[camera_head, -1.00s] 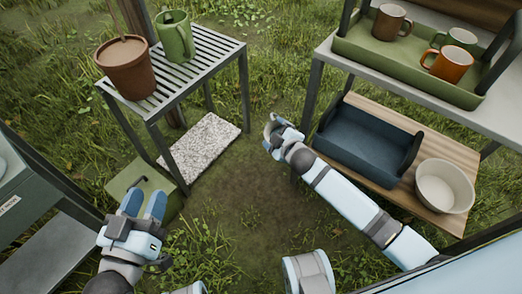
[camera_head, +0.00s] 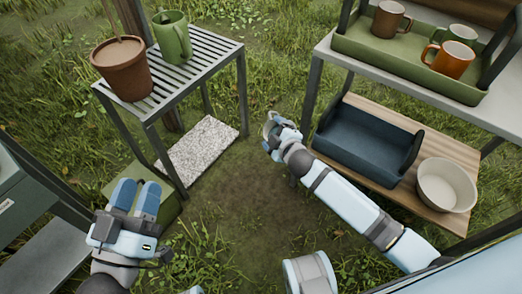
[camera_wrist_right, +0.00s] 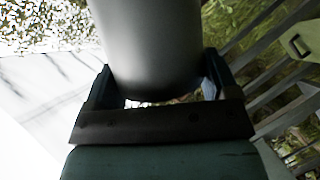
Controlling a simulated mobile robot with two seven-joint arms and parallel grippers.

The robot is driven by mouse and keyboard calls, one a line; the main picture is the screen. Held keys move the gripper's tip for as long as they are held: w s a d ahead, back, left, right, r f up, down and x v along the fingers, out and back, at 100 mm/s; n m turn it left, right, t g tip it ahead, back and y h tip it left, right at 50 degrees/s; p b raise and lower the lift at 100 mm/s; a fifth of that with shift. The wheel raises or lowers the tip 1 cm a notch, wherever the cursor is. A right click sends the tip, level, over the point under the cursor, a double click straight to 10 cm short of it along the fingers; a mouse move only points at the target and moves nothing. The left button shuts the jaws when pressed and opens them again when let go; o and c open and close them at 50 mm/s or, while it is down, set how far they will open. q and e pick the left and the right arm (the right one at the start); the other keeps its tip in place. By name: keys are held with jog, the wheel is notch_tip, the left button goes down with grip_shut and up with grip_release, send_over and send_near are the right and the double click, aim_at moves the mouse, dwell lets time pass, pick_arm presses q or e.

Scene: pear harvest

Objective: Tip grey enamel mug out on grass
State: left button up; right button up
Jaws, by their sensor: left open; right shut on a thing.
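My right gripper (camera_head: 271,137) is shut on the grey enamel mug (camera_wrist_right: 150,45), which fills the upper middle of the right wrist view between the two fingers. In the head view only a small grey part of the mug (camera_head: 269,124) shows past the gripper. I cannot tell its tilt or whether anything is in it. The gripper is over the ground between the slatted table and the shelf. The grass (camera_head: 285,45) spreads around, with a bare dirt patch below. My left gripper (camera_head: 136,190) is open and empty at the lower left.
A slatted table (camera_head: 205,55) holds a terracotta pot (camera_head: 122,72) and a green jug (camera_head: 172,40). A speckled slab (camera_head: 198,150) lies below. At right, a green tray (camera_head: 390,68) holds several mugs; a blue bin (camera_head: 360,150) and cream bowl (camera_head: 446,185) sit lower.

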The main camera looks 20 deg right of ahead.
pick_arm(q)
jog(key=shift+w+a+f+g+b, duration=0.1)
jog(key=shift+f+g+b, duration=0.25)
jog(key=shift+f+b, duration=0.3)
jog(key=shift+w+a+f+g+b, duration=0.1)
jog(key=shift+f+g+b, duration=0.3)
jog(key=shift+f, duration=0.45)
pick_arm(e)
jog(key=shift+s+a+r+n+t, duration=0.1)
jog(key=shift+a+n+t, duration=0.15)
jog(key=shift+n, duration=0.25)
pick_arm(q)
jog(key=shift+f, duration=0.35)
pick_arm(e)
jog(key=shift+h, duration=0.3)
pick_arm(q)
jog(key=shift+w+f+b, duration=0.25)
jog(key=shift+f+b, duration=0.1)
jog(key=shift+b, duration=0.15)
pick_arm(e)
jog(key=shift+a+n, duration=0.1)
jog(key=shift+n, duration=0.2)
pick_arm(q)
jog(key=shift+f+g, duration=0.1)
jog(key=shift+g, duration=0.15)
pick_arm(e)
jog(key=shift+t, duration=0.25)
